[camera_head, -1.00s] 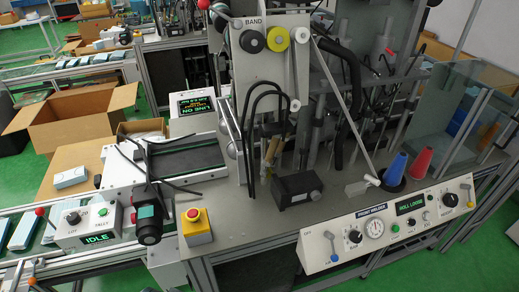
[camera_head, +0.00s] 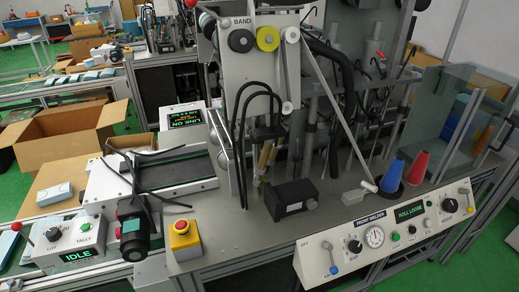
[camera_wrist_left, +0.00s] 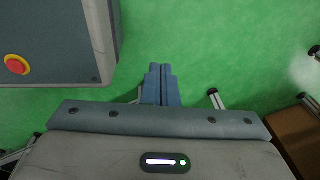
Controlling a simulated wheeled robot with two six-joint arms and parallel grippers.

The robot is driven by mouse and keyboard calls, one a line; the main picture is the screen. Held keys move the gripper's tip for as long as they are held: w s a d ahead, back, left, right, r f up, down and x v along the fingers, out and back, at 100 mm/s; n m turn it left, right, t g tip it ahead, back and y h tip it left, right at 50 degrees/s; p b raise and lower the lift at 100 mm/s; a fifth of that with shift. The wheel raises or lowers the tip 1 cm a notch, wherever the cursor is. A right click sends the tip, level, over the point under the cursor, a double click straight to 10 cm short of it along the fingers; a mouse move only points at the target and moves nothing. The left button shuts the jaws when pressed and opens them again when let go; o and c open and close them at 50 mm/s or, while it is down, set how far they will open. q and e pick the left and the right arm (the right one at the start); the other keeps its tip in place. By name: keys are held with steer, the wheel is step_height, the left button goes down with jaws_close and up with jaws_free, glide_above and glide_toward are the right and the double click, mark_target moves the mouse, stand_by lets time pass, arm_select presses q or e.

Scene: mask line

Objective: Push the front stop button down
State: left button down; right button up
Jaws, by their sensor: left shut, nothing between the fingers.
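The stop button is a red mushroom head (camera_head: 181,227) on a yellow box (camera_head: 184,243). It stands at the front left corner of the grey machine table, just right of a black motor-like part, and nothing covers it in the head view. My left gripper (camera_wrist_left: 160,68) shows only in the left wrist view. Its fingers are together, empty, over green floor. A red knob with a yellow ring (camera_wrist_left: 17,64) on a grey panel shows at that view's left edge; I cannot tell whether the panel is part of me. My right gripper is in neither view.
A black box (camera_head: 290,199) sits on the table (camera_head: 225,230) right of the button. A white welder panel (camera_head: 345,252) runs along the front edge. A control box reading IDLE (camera_head: 75,240) with a red-knobbed lever is at left. Blue and red cones stand farther right.

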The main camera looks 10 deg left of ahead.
arm_select(q)
steer(key=s, duration=0.1)
steer(key=s+f, duration=0.2)
steer(key=s, duration=0.1)
steer(key=shift+f, duration=0.25)
